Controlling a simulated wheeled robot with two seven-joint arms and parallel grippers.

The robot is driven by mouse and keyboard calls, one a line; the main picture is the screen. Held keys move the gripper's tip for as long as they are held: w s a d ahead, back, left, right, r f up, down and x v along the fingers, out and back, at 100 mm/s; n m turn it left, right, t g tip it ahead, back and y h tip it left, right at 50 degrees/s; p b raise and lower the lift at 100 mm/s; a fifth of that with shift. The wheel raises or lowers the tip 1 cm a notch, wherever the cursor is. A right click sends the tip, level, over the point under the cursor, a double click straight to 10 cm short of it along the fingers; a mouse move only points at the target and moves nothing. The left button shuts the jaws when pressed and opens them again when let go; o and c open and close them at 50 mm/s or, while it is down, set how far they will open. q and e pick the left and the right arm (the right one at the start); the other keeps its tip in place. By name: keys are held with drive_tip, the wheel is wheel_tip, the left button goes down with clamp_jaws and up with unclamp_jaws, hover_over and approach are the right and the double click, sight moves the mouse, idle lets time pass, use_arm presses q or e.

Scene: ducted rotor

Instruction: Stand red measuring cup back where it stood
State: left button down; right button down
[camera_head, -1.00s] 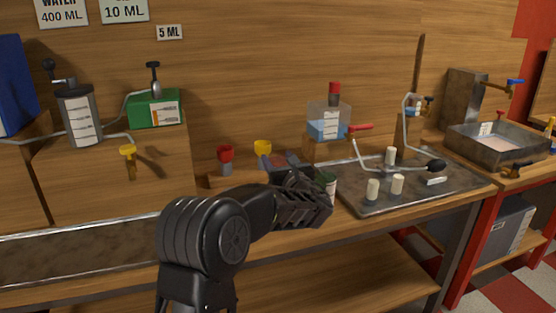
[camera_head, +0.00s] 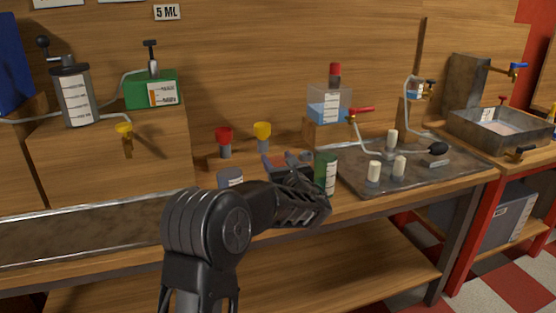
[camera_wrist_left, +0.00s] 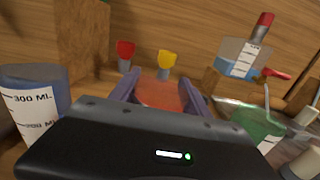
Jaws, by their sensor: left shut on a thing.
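The red measuring cup (camera_wrist_left: 160,93) is a reddish translucent shape between the two fingers of my left gripper (camera_wrist_left: 158,84) in the wrist view. In the head view, my left gripper (camera_head: 290,163) is at the bench's front part, and a little of the red cup (camera_head: 277,160) shows behind the dark fingers. The gripper is shut on the cup. The hand hides the cup's lower part, so I cannot tell whether it touches the bench. My right gripper is not in view.
A green labelled cup (camera_head: 325,174) stands close right of the gripper, and a bluish labelled cup (camera_head: 230,177) stands to its left. Behind are a red funnel-topped piece (camera_head: 224,137) and a yellow one (camera_head: 262,131). A metal tray (camera_head: 430,179) lies to the right.

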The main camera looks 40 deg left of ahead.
use_arm(q)
drive_tip(key=shift+f+b, duration=0.5)
drive_tip(key=shift+f, duration=0.1)
drive_tip(key=shift+c, duration=2.2)
unclamp_jaws()
drive_tip(key=shift+r, duration=0.1)
drive_tip(key=v, duration=0.7)
drive_tip(key=shift+s+d, duration=0.25)
drive_tip(key=shift+d, duration=0.05)
